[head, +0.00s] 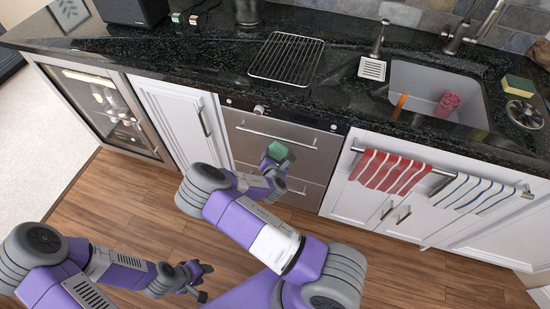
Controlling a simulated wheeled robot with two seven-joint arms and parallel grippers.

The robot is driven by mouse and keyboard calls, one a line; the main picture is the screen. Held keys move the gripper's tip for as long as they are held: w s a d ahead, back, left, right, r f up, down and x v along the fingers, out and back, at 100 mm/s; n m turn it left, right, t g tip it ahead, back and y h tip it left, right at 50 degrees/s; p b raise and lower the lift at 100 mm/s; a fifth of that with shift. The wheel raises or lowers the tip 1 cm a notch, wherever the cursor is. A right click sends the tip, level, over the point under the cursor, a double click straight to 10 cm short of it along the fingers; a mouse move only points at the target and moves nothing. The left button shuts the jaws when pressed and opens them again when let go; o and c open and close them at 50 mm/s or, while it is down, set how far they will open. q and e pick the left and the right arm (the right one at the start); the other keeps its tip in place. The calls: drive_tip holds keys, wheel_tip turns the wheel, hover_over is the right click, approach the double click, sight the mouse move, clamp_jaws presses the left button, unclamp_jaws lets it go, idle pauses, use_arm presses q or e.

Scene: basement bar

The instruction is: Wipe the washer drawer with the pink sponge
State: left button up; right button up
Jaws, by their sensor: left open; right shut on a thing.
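The washer drawer (247,150) is a stainless steel front with bar handles, set under the counter in the head view. My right gripper (275,160) is in front of it, shut on a green block (278,150) that looks like a sponge. I cannot tell whether the block touches the drawer front. My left gripper (197,284) is open and empty, low over the wood floor, away from the drawer. My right arm hides part of the lower drawer front.
A wire rack (287,59) lies on the dark counter (215,60). The sink (415,83) holds a pink cup-like thing (447,104) and an orange thing (399,106). A yellow-green sponge (517,85) lies right of it. Red-striped (390,172) and blue-striped towels (468,193) hang on a bar.

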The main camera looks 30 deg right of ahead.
drive_tip(key=shift+r, duration=0.35)
drive_tip(key=shift+s+d+p, duration=0.45)
drive_tip(key=shift+s+d, duration=1.5)
drive_tip(key=shift+s, duration=0.2)
drive_tip(key=shift+s+d+p, duration=0.45)
drive_tip(key=shift+s+d, duration=1.5)
drive_tip(key=shift+s, duration=0.35)
drive_tip(key=shift+w+a+f+b, duration=0.1)
drive_tip(key=shift+w+a+b, duration=0.15)
drive_tip(key=shift+w+a, duration=1.15)
drive_tip(key=shift+w+a+r+b, duration=0.1)
drive_tip(key=shift+w+a+b, duration=0.15)
drive_tip(key=shift+w+a, duration=1.1)
drive_tip(key=shift+w+a+f+b, duration=0.1)
drive_tip(key=shift+w+a+b, duration=0.15)
drive_tip(key=shift+w+a, duration=1.15)
drive_tip(key=shift+w+d, duration=0.25)
drive_tip(key=shift+d, duration=0.05)
